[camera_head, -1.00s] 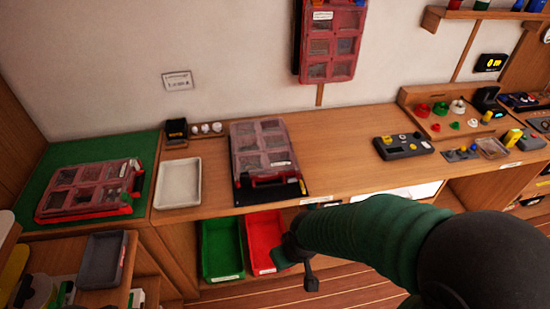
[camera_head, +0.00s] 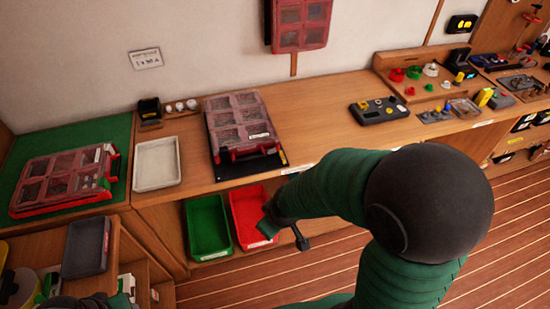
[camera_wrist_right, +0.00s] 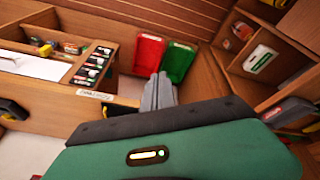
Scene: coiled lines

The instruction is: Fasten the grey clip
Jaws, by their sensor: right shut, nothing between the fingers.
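A case with a clear compartment lid and a red handle (camera_head: 240,125) lies on a black mat (camera_head: 297,169) on the bench. A similar case (camera_head: 62,180) lies on the green mat (camera_head: 100,130) at the left. I cannot make out a grey clip on either case. My right gripper is in front of the bench edge near the red bin, apart from both cases. In the right wrist view its grey fingers (camera_wrist_right: 160,90) are shut with nothing between them.
A white tray (camera_head: 157,165) sits between the cases. Below the bench are a green bin (camera_head: 208,228) and a red bin (camera_head: 240,203). A third case (camera_head: 300,22) hangs on the wall. A dark box with knobs (camera_head: 380,110) stands farther right, with clear bench before it.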

